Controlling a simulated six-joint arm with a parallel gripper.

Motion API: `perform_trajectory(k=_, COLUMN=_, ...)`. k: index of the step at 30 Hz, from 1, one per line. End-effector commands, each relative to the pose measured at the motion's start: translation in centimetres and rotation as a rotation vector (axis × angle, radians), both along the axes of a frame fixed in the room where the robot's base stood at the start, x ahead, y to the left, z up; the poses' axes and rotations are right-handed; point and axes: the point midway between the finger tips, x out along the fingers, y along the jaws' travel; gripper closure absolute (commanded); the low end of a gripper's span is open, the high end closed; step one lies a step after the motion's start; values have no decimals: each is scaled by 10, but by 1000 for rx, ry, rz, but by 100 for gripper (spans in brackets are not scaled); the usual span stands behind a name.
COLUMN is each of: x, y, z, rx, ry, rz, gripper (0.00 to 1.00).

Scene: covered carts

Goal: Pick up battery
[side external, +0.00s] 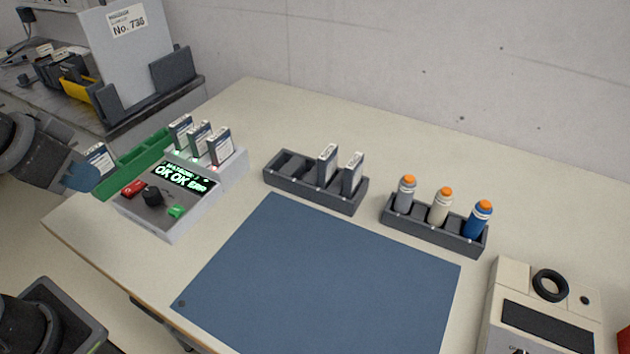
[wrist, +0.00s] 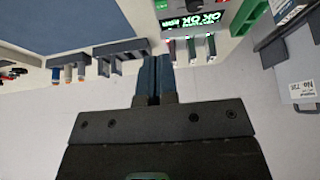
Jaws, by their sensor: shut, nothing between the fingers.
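My gripper (side external: 82,178) is at the left, by the near end of the green tray. Its blue fingers (wrist: 155,78) are pressed together in the wrist view, with nothing between them. One battery (side external: 100,158) with a white label shows right beside the fingers; whether it touches them or sits in the tray is unclear. Three batteries (side external: 180,132) (side external: 199,140) (side external: 219,147) stand upright in the charger (side external: 170,215), whose display reads OK, OK and a third word like ERR. Two more batteries (side external: 327,165) (side external: 352,173) stand in the dark rack (side external: 285,185), its left slots empty.
A second rack (side external: 430,232) holds three orange-capped cylinders. A blue mat (side external: 320,280) lies bare in the middle. A beige device (side external: 545,325) stands at right, and a grey cart (side external: 150,115) at back left.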

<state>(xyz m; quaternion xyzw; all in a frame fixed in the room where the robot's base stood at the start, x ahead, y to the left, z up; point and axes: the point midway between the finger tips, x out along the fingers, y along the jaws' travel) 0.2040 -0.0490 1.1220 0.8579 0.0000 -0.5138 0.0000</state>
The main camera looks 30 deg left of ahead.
Motion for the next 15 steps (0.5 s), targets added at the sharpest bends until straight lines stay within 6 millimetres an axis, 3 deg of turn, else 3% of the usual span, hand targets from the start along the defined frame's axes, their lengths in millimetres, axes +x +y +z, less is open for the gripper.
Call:
perform_trajectory(k=4, x=0, y=0, z=0, rx=0, ry=0, rz=0, gripper=100)
perform_trajectory(k=15, x=0, y=0, z=0, rx=0, ry=0, rz=0, gripper=65)
